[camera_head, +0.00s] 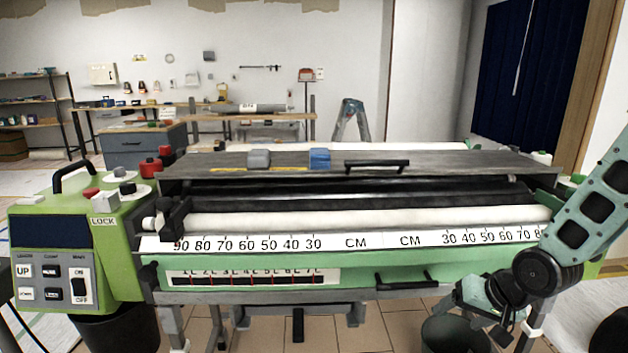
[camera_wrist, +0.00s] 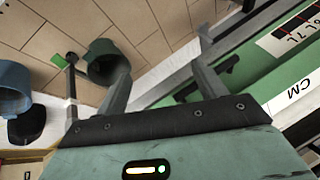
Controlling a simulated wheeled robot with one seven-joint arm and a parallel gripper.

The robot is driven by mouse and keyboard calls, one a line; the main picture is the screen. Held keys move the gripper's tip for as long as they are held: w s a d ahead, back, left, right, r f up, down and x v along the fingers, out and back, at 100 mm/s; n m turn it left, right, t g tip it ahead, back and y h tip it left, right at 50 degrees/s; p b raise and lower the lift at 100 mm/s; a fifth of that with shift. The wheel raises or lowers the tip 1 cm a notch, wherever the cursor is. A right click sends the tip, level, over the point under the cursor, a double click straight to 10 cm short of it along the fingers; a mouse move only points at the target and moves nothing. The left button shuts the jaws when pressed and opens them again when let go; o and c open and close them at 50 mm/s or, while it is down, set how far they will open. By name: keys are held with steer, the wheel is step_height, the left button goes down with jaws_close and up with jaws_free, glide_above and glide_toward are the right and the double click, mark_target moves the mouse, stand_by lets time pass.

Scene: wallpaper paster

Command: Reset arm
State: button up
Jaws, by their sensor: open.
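My arm reaches in from the right side of the head view, bent at its dark elbow joint. My gripper (camera_head: 520,338) hangs low at the right front of the green wallpaper paster (camera_head: 350,270). In the wrist view my gripper (camera_wrist: 160,80) has its two fingers spread wide apart, with nothing between them. The front of the paster, with its CM scale, shows at the right of the wrist view (camera_wrist: 255,75). My gripper appears apart from the machine's front handle (camera_head: 407,283).
A dark green bucket (camera_head: 450,334) stands on the tiled floor near my gripper and also shows in the wrist view (camera_wrist: 105,65). A blue container (camera_wrist: 12,88) is at the wrist view's left edge. Workbenches and a stepladder (camera_head: 351,120) stand at the back.

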steer(key=s+a+r+n+g+h, duration=0.1)
steer(key=s+a+r+n+g, duration=0.1)
steer(key=s+a+r+n, duration=0.35)
steer(key=s+a+r+n+g, duration=0.1)
steer(key=s+a+r+n, duration=0.15)
steer(key=s+a, duration=0.6)
steer(key=s+a+r+n+g+h, duration=0.1)
steer(key=s+a+r+n+g, duration=0.2)
steer(key=s, duration=0.8)
step_height(320, 180, up, 17)
steer(key=p, duration=1.6)
steer(key=shift+w+a+t, duration=0.25)
steer(key=shift+w+t, duration=0.05)
steer(key=shift+t, duration=0.1)
